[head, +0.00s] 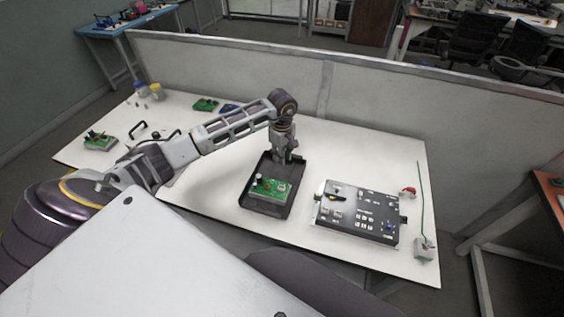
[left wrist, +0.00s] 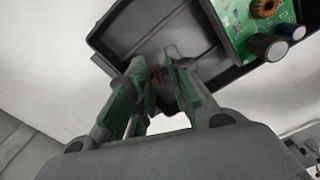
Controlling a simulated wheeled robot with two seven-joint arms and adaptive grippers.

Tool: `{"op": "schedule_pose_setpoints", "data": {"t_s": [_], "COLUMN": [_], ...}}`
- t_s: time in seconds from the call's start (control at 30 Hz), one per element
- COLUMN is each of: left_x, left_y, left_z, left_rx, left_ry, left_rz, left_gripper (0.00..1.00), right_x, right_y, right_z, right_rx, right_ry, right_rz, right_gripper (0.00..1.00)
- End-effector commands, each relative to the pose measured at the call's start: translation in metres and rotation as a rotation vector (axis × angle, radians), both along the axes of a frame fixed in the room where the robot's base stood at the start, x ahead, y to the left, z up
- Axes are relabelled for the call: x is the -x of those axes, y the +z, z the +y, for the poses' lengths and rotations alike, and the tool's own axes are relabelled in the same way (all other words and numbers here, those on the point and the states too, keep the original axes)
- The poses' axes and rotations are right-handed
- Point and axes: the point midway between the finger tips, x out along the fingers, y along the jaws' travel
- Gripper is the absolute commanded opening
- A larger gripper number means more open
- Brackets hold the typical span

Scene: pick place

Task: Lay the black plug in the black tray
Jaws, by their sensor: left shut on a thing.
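The black tray (head: 265,209) stands on the white table, with a green circuit board (head: 270,188) in its front part. My left gripper (head: 284,158) is over the back part of the tray, pointing down. In the left wrist view the gripper (left wrist: 160,70) is shut on a small dark thing, the black plug (left wrist: 162,88), mostly hidden between the fingers. The tray's corner (left wrist: 102,42) shows just beyond the fingertips. I cannot tell whether the plug touches the tray floor. My right gripper is not in view.
More boards (head: 100,141) and small bottles (head: 157,91) are at the left. A grey partition (head: 375,120) runs behind the table.

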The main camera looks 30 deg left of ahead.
Motion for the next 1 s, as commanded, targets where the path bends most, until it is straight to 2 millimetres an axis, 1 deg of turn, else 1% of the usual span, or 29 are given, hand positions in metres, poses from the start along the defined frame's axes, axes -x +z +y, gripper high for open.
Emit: {"op": "schedule_pose_setpoints", "data": {"t_s": [0.17, 0.37, 0.5, 0.7, 1.0], "left_x": [0.0, 0.001, 0.0, 0.0, 0.0], "left_y": [-0.006, -0.026, -0.036, -0.037, -0.04], "left_z": [0.0, 0.0, -0.001, 0.0, 0.0], "left_rx": [0.0, 0.001, 0.001, 0.0, 0.0], "left_ry": [0.0, 0.0, 0.0, -0.001, -0.001], "left_rz": [0.001, 0.002, 0.0, 0.0, 0.0], "left_gripper": [0.13, 0.13, 0.13, 0.13, 0.13], "right_x": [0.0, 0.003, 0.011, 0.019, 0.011], "right_y": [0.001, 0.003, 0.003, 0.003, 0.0], "right_z": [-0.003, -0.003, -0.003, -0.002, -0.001], "right_rx": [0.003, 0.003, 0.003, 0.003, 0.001], "right_ry": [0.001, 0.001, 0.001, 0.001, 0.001], "right_rz": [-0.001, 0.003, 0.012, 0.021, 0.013], "right_gripper": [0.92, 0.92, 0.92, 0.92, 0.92]}}
